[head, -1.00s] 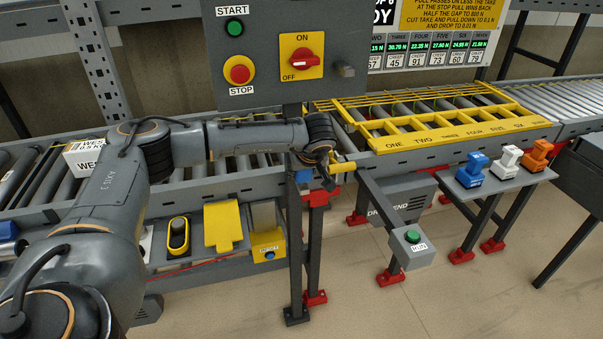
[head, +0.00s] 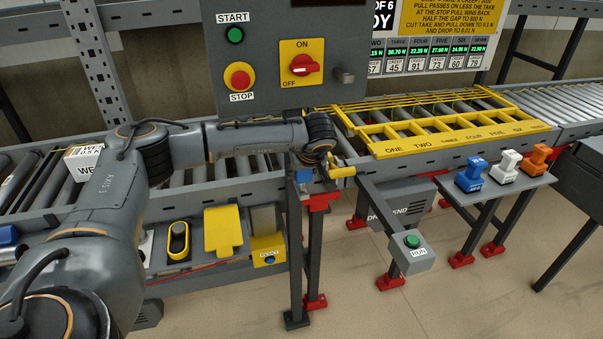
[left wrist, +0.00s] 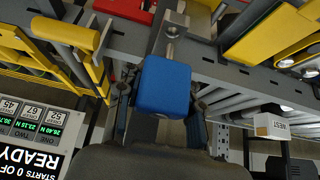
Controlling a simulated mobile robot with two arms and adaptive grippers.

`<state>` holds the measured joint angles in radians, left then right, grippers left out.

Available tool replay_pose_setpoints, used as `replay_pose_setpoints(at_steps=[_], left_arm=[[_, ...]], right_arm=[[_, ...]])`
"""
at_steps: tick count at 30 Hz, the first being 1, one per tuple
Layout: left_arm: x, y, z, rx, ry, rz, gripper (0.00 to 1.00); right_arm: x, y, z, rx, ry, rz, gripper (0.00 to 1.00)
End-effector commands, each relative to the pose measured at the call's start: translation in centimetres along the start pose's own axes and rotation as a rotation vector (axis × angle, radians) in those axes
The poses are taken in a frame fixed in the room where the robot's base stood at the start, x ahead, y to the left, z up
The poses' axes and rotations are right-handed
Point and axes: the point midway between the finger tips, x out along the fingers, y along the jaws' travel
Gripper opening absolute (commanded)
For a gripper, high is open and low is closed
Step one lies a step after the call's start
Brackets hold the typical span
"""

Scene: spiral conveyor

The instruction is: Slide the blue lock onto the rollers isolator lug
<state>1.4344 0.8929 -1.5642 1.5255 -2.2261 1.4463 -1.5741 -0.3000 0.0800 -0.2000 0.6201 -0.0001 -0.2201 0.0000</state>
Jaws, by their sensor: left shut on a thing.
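My left gripper (head: 318,172) is beyond the grey post under the control panel, mostly hidden by its own wrist. In the left wrist view my left gripper (left wrist: 160,104) is shut on the blue lock (left wrist: 166,88), with a finger on each side. A metal rod (left wrist: 171,42) shows just beyond the lock; I cannot tell whether it belongs to the lock. A bit of blue (head: 304,176) shows below the wrist in the head view. The rollers isolator (head: 302,66) is a red knob on a yellow plate, with a grey lug (head: 344,75) to its right. My right gripper is not in view.
The grey control panel (head: 262,100) hangs above the arm. A yellow rack (head: 460,137) lies over the rollers. Blue (head: 470,176), white (head: 504,167) and orange (head: 536,158) items stand on a shelf at right. A RUN box (head: 411,252) juts out in front.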

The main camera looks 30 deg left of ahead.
Motion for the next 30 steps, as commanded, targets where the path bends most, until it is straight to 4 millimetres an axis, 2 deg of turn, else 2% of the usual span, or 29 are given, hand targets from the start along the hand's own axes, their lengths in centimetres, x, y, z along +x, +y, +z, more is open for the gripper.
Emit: replay_pose_setpoints(at_steps=[15,30], left_arm=[[-3.3,0.0,-2.1,-0.001,0.000,0.001,0.00],[-3.3,0.0,-2.1,-0.001,0.000,0.000,0.00]], right_arm=[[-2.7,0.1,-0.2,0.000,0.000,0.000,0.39],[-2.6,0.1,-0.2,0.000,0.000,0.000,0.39]])
